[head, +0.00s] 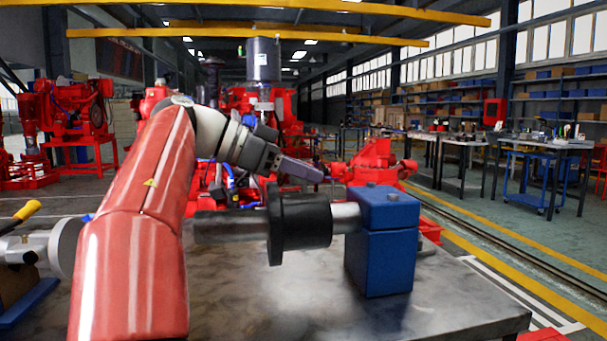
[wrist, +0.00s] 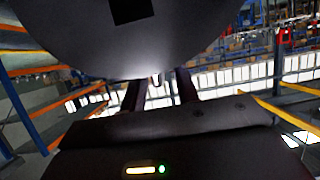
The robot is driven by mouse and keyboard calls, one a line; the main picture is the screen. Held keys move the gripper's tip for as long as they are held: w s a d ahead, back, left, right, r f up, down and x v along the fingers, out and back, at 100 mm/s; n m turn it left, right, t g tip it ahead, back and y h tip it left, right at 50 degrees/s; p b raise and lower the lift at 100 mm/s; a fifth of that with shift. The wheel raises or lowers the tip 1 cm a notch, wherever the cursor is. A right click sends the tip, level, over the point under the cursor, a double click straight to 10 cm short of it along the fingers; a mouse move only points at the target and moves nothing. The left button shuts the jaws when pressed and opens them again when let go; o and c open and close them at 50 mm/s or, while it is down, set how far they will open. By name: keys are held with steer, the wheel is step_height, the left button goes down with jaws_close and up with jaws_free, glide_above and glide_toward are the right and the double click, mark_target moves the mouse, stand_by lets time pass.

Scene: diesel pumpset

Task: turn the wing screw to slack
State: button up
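I cannot make out the wing screw for sure in either view. My gripper (head: 322,174) is above and behind a black drum-shaped coupling (head: 304,221) on a grey shaft (head: 346,216), pointing right. In the wrist view, my gripper (wrist: 160,86) has two dark fingers standing apart, with a gap between them. A small pale spot shows near the fingertips, too small to identify. A large dark grey round surface (wrist: 135,45) with a black square mark fills the top of that view, close to the fingertips and partly hiding them.
The shaft runs into a blue block (head: 384,245) on a metal table (head: 300,300). Red machinery (head: 375,165) stands behind. A yellow-handled tool (head: 27,211) lies at the left. The table front is clear. Workbenches and shelves are far off to the right.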

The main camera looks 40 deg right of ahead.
steer(key=shift+s+d, duration=0.1)
steer(key=shift+d, duration=0.05)
steer(key=shift+c, duration=0.4)
jaws_close()
steer(key=shift+f+b, duration=0.2)
steer(key=shift+b, duration=0.3)
